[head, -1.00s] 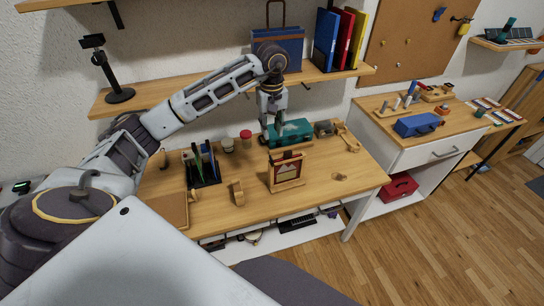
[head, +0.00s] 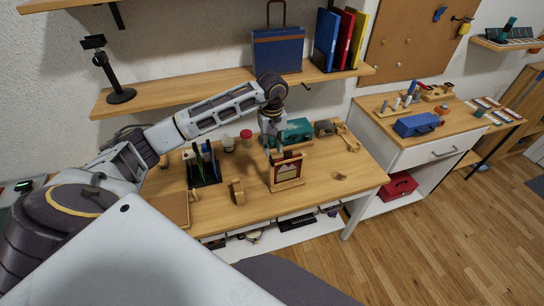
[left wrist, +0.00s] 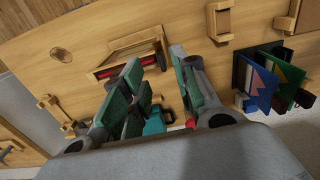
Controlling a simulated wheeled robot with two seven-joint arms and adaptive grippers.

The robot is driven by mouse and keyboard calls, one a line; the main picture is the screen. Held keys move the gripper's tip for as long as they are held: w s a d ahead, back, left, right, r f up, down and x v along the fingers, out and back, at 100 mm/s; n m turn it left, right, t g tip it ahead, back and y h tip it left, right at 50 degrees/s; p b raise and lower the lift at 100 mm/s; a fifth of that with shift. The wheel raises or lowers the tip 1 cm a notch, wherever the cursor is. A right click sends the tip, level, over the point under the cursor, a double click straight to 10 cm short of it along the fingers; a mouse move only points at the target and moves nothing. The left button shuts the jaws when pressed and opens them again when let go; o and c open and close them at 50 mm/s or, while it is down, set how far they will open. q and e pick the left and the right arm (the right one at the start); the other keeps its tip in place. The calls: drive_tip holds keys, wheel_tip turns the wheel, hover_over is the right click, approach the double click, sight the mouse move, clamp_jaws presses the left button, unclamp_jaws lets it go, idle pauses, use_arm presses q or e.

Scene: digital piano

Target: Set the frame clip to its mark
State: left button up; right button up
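A small wooden frame stand (head: 286,171) with a dark-edged panel stands upright on the workbench. It also shows beyond my fingers in the left wrist view (left wrist: 128,42). I cannot make out the frame clip or its mark separately at this size. My left gripper (head: 272,147) is just behind and above the top of the frame stand, pointing down. In the left wrist view its green-padded fingers (left wrist: 155,65) are spread apart, with nothing seen held between them. They partly cover the frame stand's near side. My right gripper is not in view.
A teal box (head: 298,130) stands close behind the gripper. A black rack with upright items (head: 204,170) and a small wooden block (head: 237,191) are to the left. The bench (head: 330,190) is mostly clear at the front right. A shelf (head: 180,93) runs above.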

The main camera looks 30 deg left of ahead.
sight(272, 159)
use_arm(q)
drive_tip(key=shift+f+p, duration=0.45)
drive_tip(key=shift+f, duration=2.7)
drive_tip(key=shift+c, duration=0.3)
clamp_jaws()
